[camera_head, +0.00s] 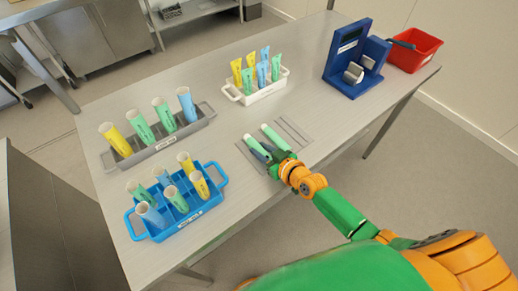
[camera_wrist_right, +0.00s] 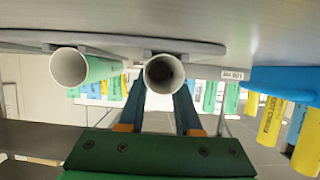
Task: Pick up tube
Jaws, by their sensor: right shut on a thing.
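Two pale green tubes lie side by side on a grey ribbed holder (camera_head: 297,131) near the table's front edge. My right gripper (camera_head: 266,154) is shut on the left tube (camera_head: 253,143). In the wrist view, this tube's round white open end (camera_wrist_right: 164,73) faces the camera between my two fingers (camera_wrist_right: 160,108). The other tube (camera_head: 271,134) lies just right of it, partly behind my gripper; its open end also shows at left in the wrist view (camera_wrist_right: 72,67). The wrist view is upside down, with the table on top. My left gripper is not in view.
Left stand a grey rack (camera_head: 160,146) and a blue crate (camera_head: 222,178) with upright tubes. A white tray (camera_head: 264,94) of filled tubes stands behind. A blue machine (camera_head: 345,62) and a red bin (camera_head: 412,52) are at the back right. The table between them is clear.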

